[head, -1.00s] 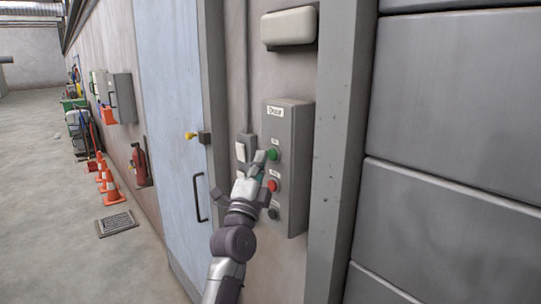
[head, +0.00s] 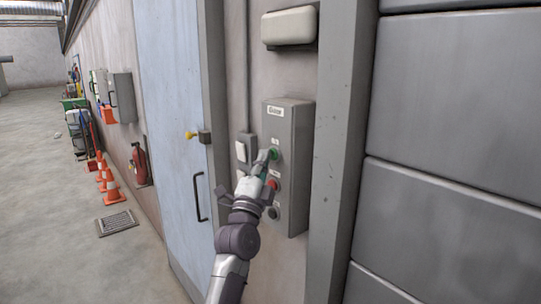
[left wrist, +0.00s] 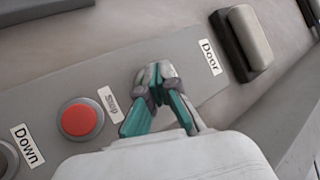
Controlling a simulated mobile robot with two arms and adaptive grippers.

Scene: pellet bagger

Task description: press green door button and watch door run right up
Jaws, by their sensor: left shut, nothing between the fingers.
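A grey control box (head: 289,150) with a "Door" label is fixed to the wall. The green button (head: 274,153) is at its top, the red button (head: 273,185) below it, and a dark button (head: 272,213) lowest. My left gripper (head: 263,160) is shut and empty, its fingertips at the green button; whether they touch it, I cannot tell. In the left wrist view the shut fingertips (left wrist: 158,75) cover the green button's place, and the red stop button (left wrist: 81,119) shows at left. The grey panelled door (head: 455,120) at right looks closed where visible. My right gripper is out of view.
A grey post (head: 341,150) stands between the box and the panelled door. A small switch (head: 246,147) is left of the box, then a pale blue door (head: 172,110). Orange cones (head: 113,190) and a fire extinguisher (head: 140,164) are further back.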

